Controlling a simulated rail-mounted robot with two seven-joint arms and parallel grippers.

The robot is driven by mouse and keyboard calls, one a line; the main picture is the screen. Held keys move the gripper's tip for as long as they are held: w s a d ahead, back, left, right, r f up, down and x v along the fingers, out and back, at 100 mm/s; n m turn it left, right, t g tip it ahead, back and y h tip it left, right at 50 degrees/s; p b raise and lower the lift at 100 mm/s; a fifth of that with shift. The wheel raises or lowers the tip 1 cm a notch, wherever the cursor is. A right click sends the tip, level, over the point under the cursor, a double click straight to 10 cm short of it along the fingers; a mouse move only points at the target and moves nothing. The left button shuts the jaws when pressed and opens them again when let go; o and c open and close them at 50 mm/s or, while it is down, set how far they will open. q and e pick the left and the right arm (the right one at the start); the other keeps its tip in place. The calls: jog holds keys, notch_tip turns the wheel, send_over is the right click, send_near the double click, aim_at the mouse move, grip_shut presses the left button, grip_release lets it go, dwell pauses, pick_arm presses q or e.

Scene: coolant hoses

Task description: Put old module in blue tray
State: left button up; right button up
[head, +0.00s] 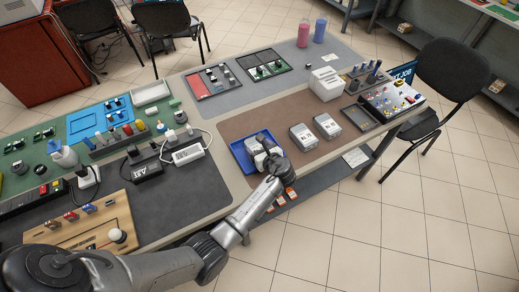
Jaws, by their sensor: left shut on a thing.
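The blue tray (237,147) lies on the brown mat near the front edge of the table. My left gripper (268,154) is over the tray's right side, its arm reaching in from below. It is shut on a small grey module (256,143), which is over or in the tray and partly hidden by the gripper. I cannot tell whether the module touches the tray floor. Two other grey modules with white labels, one nearer (303,137) and one farther (327,125), lie side by side to the right of the tray. My right gripper is not in view.
A white slotted block (325,83) stands behind the two modules. A panel with coloured knobs (391,98) is at the right end. A black power adapter (145,164) and a white power strip (188,151) lie left of the tray. Brown mat behind the tray is clear.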

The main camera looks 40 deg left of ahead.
pick_arm(q)
jog(key=shift+w, duration=0.1)
jog(key=o, duration=1.2)
jog(key=shift+r, duration=0.15)
jog(key=shift+d+r, duration=0.2)
jog(key=shift+d, duration=0.1)
jog(key=p+v, duration=0.2)
jog(key=v, duration=0.9)
jog(key=shift+f, duration=0.15)
jog(key=shift+s+d, duration=0.15)
jog(key=shift+s, duration=0.05)
